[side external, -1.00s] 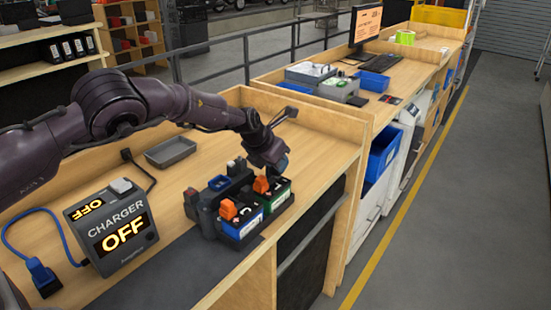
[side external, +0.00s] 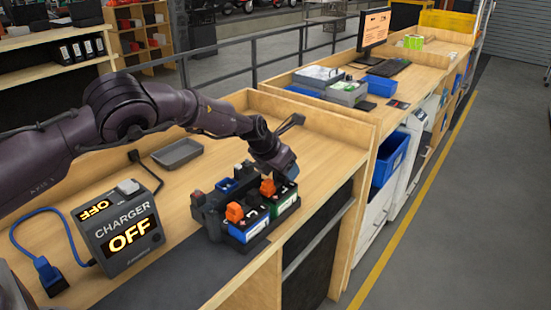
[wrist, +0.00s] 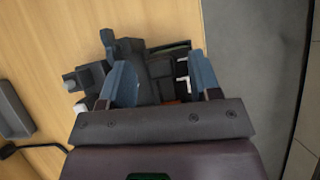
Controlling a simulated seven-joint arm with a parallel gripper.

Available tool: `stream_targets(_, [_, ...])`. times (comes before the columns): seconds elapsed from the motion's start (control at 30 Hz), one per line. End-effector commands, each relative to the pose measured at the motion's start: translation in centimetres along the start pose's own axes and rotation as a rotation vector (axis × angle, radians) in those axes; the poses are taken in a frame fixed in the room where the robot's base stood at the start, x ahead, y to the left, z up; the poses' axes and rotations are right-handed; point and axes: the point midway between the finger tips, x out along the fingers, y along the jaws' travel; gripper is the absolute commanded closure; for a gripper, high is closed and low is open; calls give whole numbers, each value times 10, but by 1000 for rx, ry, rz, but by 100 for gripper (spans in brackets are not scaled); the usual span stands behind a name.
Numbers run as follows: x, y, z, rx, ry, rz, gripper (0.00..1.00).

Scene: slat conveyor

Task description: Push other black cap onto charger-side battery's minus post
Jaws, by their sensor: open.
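The charger-side battery (side external: 250,230) has a blue label and an orange cap (side external: 235,212) on top. Beside it, farther from the charger, is a battery with a green label (side external: 286,201) and another orange cap (side external: 267,187). Both sit in a dark tray (side external: 215,233). My gripper (side external: 284,168) is over the far side of the green-labelled battery. In the wrist view my gripper (wrist: 162,82) has its two blue-grey fingers spread apart, with dark battery parts showing below between them. I cannot pick out a black cap or the minus post for certain among the dark shapes.
The charger (side external: 125,230) reads OFF and stands left of the batteries, with a blue cable plug (side external: 50,277) beside it. An empty grey tray (side external: 177,153) lies behind. A raised wooden edge (side external: 310,145) bounds the bench at the back right.

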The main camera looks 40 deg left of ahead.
Motion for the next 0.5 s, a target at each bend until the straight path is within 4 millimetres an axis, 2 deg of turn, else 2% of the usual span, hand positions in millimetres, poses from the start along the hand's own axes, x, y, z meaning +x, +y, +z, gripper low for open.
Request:
stream_targets(0.17, [-25, -1, 1, -2, -2, -2, 43])
stream_targets(0.5, [-95, -1, 1, -1, -2, -2, 43])
